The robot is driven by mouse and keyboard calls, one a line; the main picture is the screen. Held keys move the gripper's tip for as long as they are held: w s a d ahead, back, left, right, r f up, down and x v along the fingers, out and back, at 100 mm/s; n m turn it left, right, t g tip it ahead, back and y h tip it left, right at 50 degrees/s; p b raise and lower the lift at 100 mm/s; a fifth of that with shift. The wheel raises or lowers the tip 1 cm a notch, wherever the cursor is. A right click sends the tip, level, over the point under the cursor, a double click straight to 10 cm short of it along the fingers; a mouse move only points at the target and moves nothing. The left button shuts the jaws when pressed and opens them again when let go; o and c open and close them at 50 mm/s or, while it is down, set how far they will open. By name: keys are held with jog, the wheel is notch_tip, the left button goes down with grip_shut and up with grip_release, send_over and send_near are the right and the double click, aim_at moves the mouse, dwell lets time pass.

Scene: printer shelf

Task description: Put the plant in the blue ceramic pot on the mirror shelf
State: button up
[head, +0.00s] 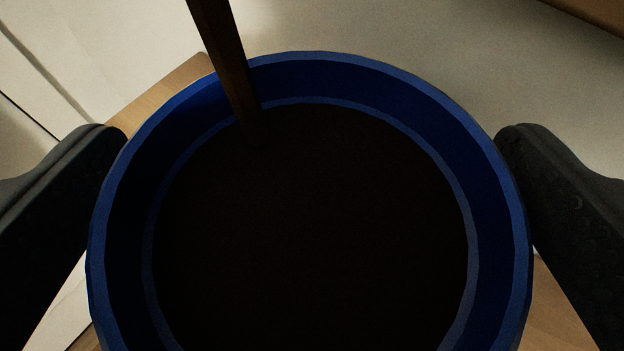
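The blue pot (330,77) fills the middle of the head view, seen from above, with dark soil (310,230) inside. A brown plant stem (225,60) rises from the soil near the far left rim and leaves the top of the picture; no leaves show. The two black fingers of my gripper (310,138) lie along the left and right outer sides of the pot, close against it, so it is shut on the pot. The pot's base is hidden, and I cannot tell whether it rests on something. The mirror shelf cannot be made out.
A light wooden surface (170,90) shows behind the pot at the left, with more wood at the lower right (552,312). A pale plain surface (420,45) lies beyond the pot. A brown edge (595,15) crosses the top right corner.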

jog(key=v, duration=1.2)
jog(key=shift+p, duration=0.3)
jog(key=shift+r, duration=0.15)
notch_tip(320, 180, up, 20)
jog(key=s+t, duration=0.1)
jog(key=s, duration=0.1)
jog(key=s+r, duration=0.6)
jog(key=r, duration=0.3)
jog(key=s+r, duration=0.5)
jog(key=r, duration=0.3)
jog(key=shift+s+r+t, duration=0.4)
jog(key=shift+d, duration=0.1)
jog(key=shift+d, duration=0.1)
